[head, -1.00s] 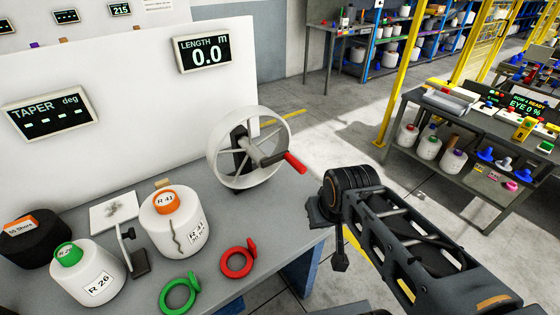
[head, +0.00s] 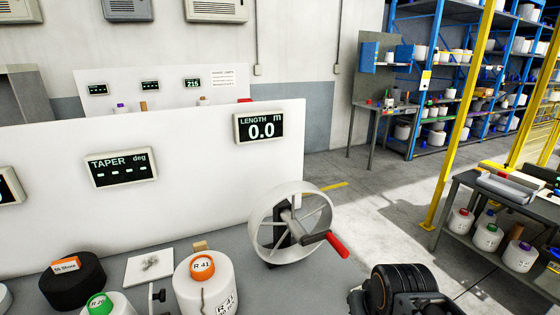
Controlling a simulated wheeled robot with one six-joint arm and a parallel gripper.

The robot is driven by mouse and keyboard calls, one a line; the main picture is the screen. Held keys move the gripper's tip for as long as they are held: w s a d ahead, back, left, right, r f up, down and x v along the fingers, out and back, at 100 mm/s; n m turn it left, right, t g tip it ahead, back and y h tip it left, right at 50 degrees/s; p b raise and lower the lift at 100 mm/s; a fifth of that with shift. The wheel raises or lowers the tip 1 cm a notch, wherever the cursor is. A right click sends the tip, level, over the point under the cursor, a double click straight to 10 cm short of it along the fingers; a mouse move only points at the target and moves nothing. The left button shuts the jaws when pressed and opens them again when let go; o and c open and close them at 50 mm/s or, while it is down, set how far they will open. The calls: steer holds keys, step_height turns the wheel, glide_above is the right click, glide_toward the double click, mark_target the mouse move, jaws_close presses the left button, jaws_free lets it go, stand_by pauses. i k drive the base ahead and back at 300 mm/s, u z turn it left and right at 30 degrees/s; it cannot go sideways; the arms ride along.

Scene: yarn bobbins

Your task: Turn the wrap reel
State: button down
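The wrap reel (head: 257,236) is a white spoked wheel standing upright on the grey bench, on a dark mount. Its crank, with a red handle (head: 338,245), points to the lower right. The length display (head: 259,128) on the white panel behind it reads 0.0 m. My arm's dark end (head: 402,292) shows at the bottom edge, right of and below the handle and apart from it. My gripper's fingers are out of the picture.
A white bobbin marked R 41 (head: 206,287) stands left of the reel. A black bobbin (head: 71,280) and a green-topped bobbin (head: 107,305) stand farther left. A taper display (head: 121,168) shows dashes. Open floor (head: 378,215) lies right of the reel.

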mark_target(307, 243)
steer(key=u, duration=0.85)
steer(key=k, duration=0.45)
steer(key=u, duration=0.2)
